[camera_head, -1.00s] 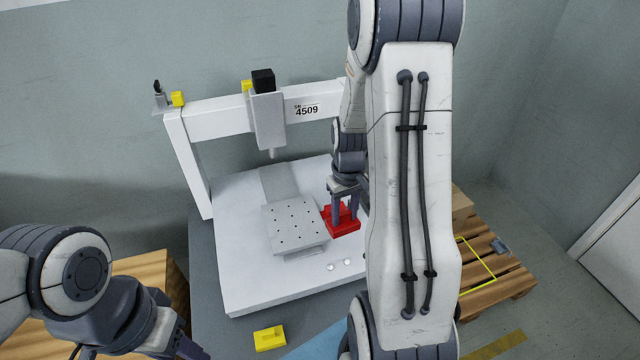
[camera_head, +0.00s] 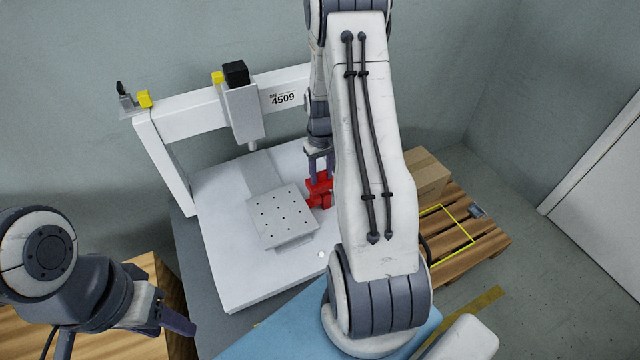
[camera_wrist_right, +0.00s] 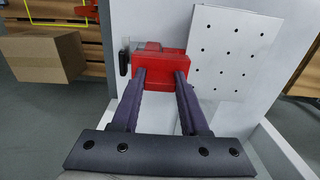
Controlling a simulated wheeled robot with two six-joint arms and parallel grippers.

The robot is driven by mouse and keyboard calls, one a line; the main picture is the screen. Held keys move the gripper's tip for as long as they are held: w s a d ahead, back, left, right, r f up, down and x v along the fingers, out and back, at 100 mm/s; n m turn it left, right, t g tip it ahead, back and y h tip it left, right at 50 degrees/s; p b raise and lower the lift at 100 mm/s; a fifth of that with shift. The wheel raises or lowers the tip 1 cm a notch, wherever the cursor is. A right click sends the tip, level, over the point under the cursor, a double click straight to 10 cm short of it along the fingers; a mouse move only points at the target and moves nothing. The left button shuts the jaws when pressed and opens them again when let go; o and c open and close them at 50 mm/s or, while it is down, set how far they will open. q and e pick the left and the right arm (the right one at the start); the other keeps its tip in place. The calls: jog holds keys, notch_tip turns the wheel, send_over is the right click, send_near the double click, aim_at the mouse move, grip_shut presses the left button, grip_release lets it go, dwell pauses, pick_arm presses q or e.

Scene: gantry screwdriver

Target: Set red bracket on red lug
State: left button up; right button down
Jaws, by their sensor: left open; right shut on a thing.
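The red bracket (camera_head: 320,190) is beside the right edge of the perforated plate in the head view. My right gripper (camera_head: 320,172) points down and is shut on it. In the right wrist view the red bracket (camera_wrist_right: 162,60) sits between the tips of my right gripper (camera_wrist_right: 162,76). I cannot tell whether it touches the machine bed below. I cannot make out a separate red lug; my right arm hides part of the machine. My left gripper (camera_head: 177,320) is open and empty at the lower left.
The perforated plate (camera_head: 283,212) lies on the white machine bed (camera_head: 225,275) under the gantry beam (camera_head: 195,118). Yellow parts (camera_head: 145,99) are on the beam's left end. A blue surface (camera_head: 275,335) is in front. A cardboard box (camera_head: 428,175) and pallet (camera_head: 480,235) stand at right.

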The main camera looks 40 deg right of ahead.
aim_at(320, 181)
jog(key=shift+w+f, duration=0.2)
jog(key=shift+f, duration=1.9)
jog(key=shift+b, duration=0.3)
jog(key=shift+s+f, duration=0.1)
jog(key=shift+f, duration=0.45)
jog(key=shift+c, duration=2.1)
grip_release()
